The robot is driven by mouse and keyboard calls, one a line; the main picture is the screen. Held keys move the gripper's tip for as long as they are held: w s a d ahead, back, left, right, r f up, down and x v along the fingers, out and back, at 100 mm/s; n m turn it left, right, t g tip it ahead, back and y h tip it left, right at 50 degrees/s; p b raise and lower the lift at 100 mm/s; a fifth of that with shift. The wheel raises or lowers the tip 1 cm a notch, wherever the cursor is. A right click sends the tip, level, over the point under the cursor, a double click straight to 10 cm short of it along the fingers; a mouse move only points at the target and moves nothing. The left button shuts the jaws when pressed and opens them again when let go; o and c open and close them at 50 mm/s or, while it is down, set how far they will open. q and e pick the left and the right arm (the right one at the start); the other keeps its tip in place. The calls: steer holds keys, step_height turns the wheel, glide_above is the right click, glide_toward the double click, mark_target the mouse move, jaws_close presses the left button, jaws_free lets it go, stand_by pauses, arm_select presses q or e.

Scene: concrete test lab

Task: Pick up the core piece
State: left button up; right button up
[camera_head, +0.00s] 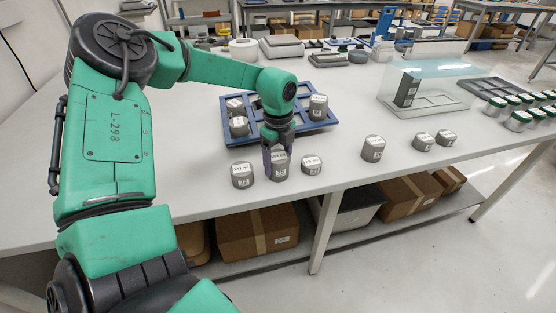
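Grey cylindrical core pieces with white labels stand near the table's front edge. My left gripper (277,155) points down at the middle one of a group of three, a core piece (280,171). Its purple fingers are at the sides of this piece and partly hide it. Whether they grip it I cannot tell. One core piece (242,175) stands to its left and another core piece (312,165) to its right, both upright and close by. My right gripper is not in view.
A blue tray (290,134) with compartments holds several pieces behind my gripper. More cylinders, such as one cylinder (373,148), stand to the right. A clear box (440,84) and a dark rack (490,88) with green-topped cylinders (518,121) are farther right. The table's front edge is close.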

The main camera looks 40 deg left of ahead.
arm_select(q)
jaws_close()
steer(key=shift+w+r, duration=0.1)
steer(key=shift+r, duration=0.1)
step_height(320, 180, up, 19)
steer(key=b, duration=0.1)
steer(key=m+b, duration=0.2)
steer(key=m, duration=0.2)
glide_toward(278, 156)
step_height(278, 156, down, 11)
steer(key=shift+w+f, duration=0.1)
steer(key=shift+f, duration=0.2)
